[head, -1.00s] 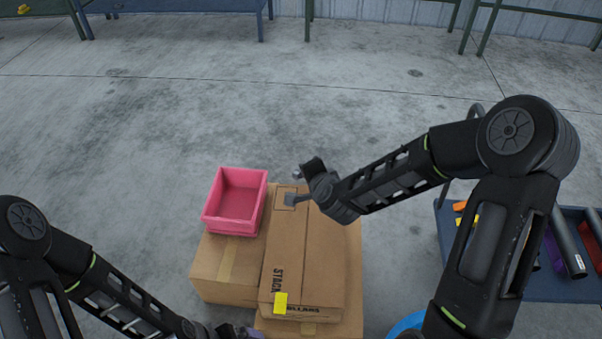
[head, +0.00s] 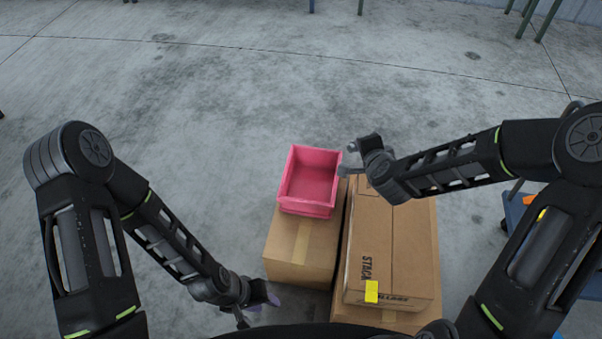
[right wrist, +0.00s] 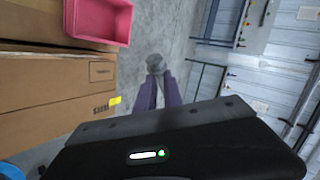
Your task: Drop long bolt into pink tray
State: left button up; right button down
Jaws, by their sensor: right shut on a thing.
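The pink tray (head: 312,211) stands on a cardboard box, upright, and nothing shows inside it. It also shows in the right wrist view (right wrist: 98,22), at the top left. My right gripper (right wrist: 157,90) is shut on the long bolt (right wrist: 155,64), whose grey end shows beyond the purple fingers. The rest of the bolt is hidden. In the head view this gripper is raised just right of the tray, apart from its rim and not over its opening. My left gripper (head: 257,307) is open and empty, low and left of the boxes.
A box (head: 290,240) supports the tray. A taller stack of cardboard boxes (head: 385,245) with a yellow label stands right beside it, below my right arm. The concrete floor left and behind is clear.

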aim_at(319, 178)
jog(key=i+j+z, duration=0.35)
jog(key=j, duration=0.25)
jog(key=i+j+z, duration=0.1)
jog(key=j+z, duration=0.3)
jog(key=j, duration=0.2)
jog(key=i+j+z, duration=0.1)
jog(key=j+z, duration=0.25)
jog(key=j, duration=0.3)
jog(key=j+z, duration=0.4)
jog(key=j, duration=0.3)
jog(key=i+j+z, duration=0.1)
jog(key=j, duration=0.25)
jog(key=i+j+z, duration=0.2)
jog(key=j, duration=0.5)
jog(key=i, duration=0.1)
